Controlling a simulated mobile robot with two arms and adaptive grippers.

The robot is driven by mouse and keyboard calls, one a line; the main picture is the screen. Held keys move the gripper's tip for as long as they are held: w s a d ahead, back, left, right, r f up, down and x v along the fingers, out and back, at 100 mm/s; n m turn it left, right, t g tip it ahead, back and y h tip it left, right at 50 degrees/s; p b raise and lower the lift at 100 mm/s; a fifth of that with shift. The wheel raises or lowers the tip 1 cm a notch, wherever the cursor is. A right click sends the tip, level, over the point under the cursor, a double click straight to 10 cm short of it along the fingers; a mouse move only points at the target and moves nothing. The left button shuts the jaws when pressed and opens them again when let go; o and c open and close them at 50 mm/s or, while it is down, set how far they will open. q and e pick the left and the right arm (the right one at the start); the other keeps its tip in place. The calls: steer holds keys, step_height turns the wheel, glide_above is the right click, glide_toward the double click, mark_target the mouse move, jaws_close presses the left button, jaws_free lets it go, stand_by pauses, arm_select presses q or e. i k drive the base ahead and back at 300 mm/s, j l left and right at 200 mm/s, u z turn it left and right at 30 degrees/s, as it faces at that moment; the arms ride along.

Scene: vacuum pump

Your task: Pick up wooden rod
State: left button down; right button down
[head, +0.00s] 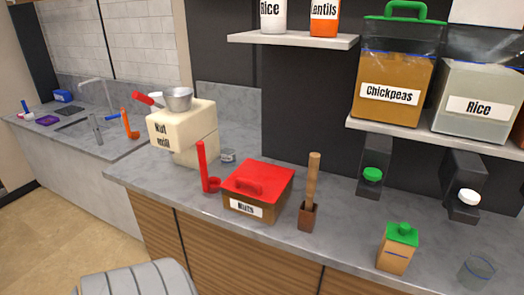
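The wooden rod (313,181) stands upright in a small dark brown wooden holder (308,217) on the grey counter. Its light brown upper part sticks up out of the holder, and its lower end is hidden inside. The rod stands just right of the nuts box (270,207), which is brown with a red lid. Neither of my grippers is in view.
A red ladle (203,170) stands left of the nuts box, with a cream nut mill (190,135) behind it. A green-lidded container (397,248) and a clear glass (476,272) are at right. Shelves (440,140) overhang the counter's back. The counter (345,225) is clear right of the holder.

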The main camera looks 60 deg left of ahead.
mark_target(314, 157)
steer(key=u, duration=1.35)
